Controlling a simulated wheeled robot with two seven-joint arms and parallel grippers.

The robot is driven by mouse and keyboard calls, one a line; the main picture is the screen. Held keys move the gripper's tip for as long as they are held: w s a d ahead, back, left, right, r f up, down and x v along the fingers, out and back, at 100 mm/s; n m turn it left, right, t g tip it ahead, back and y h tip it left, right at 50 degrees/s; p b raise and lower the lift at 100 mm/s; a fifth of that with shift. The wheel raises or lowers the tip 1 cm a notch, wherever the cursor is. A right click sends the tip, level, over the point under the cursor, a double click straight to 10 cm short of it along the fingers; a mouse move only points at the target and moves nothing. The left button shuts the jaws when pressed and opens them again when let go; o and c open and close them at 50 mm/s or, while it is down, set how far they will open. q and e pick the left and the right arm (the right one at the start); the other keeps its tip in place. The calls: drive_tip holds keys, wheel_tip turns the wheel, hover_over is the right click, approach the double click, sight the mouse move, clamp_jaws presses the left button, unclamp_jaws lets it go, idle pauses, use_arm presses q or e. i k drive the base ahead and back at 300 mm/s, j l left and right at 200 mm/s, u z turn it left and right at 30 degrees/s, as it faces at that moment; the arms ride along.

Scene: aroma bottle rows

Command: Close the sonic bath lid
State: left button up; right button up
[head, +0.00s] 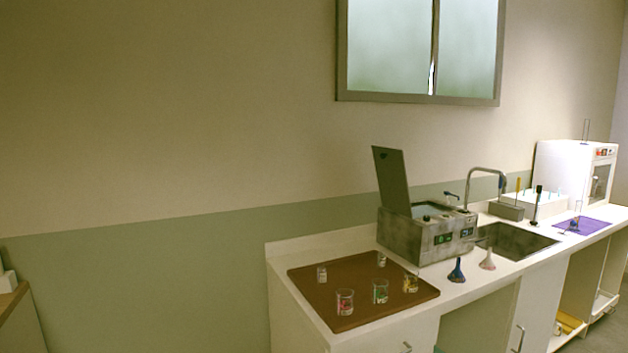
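The sonic bath (424,236) is a grey metal box on the white counter, right of the brown tray. Its lid (391,181) stands open, nearly upright and tilted slightly back at the box's left side. The top opening of the bath shows, with small dark items at its right part. The front carries small green-lit panels. Neither of my grippers is in the head view.
A brown tray (312,285) with several small glass beakers lies left of the bath. A blue funnel (457,272) and a pale pink funnel (487,261) stand in front of it. A sink (516,240) with a tall faucet (487,171) is to its right. A purple mat (596,226) and a white oven-like box (566,168) are farther right.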

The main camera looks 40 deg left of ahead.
sight(390, 166)
drive_tip(key=u, duration=1.05)
drive_tip(key=i+l, duration=0.4)
drive_tip(key=i, duration=0.2)
